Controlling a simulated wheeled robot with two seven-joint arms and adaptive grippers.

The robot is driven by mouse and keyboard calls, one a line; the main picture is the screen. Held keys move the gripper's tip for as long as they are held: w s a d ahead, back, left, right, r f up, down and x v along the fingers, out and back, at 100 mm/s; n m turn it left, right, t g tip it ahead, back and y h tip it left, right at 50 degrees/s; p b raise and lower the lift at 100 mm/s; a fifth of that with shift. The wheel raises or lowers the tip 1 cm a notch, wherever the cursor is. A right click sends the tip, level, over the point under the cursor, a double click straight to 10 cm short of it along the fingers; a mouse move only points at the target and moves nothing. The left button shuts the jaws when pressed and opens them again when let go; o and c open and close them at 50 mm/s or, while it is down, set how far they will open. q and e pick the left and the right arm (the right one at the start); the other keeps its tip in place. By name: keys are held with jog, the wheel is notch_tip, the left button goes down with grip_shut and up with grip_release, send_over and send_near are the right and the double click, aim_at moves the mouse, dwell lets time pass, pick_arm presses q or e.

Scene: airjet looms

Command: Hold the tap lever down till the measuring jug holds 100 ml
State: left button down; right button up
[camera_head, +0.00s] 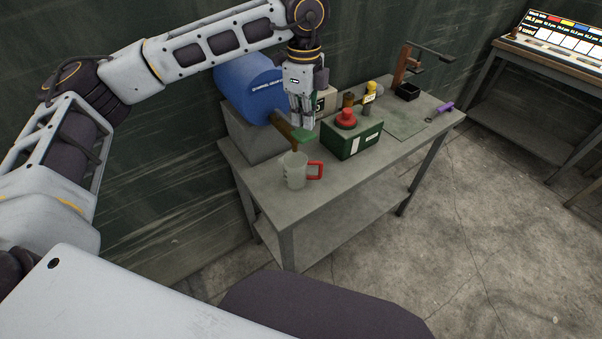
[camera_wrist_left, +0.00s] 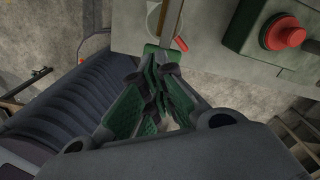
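The measuring jug (camera_head: 294,172), pale and translucent with a red handle, stands upright on the bench below the tap (camera_head: 286,128) of a blue barrel (camera_head: 245,84). Its water level is too small to read. The green tap lever (camera_head: 303,136) sticks out at the tap. My left gripper (camera_head: 303,124) points down just above the lever. In the left wrist view its fingertips (camera_wrist_left: 160,72) are together, close to the green lever (camera_wrist_left: 153,51); whether they touch it I cannot tell. The jug (camera_wrist_left: 154,18) shows partly behind the brass-coloured tap (camera_wrist_left: 172,22). My right gripper is not in view.
A green box with a red button (camera_head: 346,117) stands right of the jug on the bench (camera_head: 262,184). Bottles (camera_head: 371,92), a brown stand (camera_head: 404,68) and a purple-handled tool (camera_head: 441,109) are farther right. The bench front beside the jug is clear.

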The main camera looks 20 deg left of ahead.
pick_arm(q)
jog(key=shift+f, duration=0.25)
jog(key=shift+f+b, duration=0.3)
jog(key=shift+b, duration=0.05)
jog(key=shift+f, duration=0.15)
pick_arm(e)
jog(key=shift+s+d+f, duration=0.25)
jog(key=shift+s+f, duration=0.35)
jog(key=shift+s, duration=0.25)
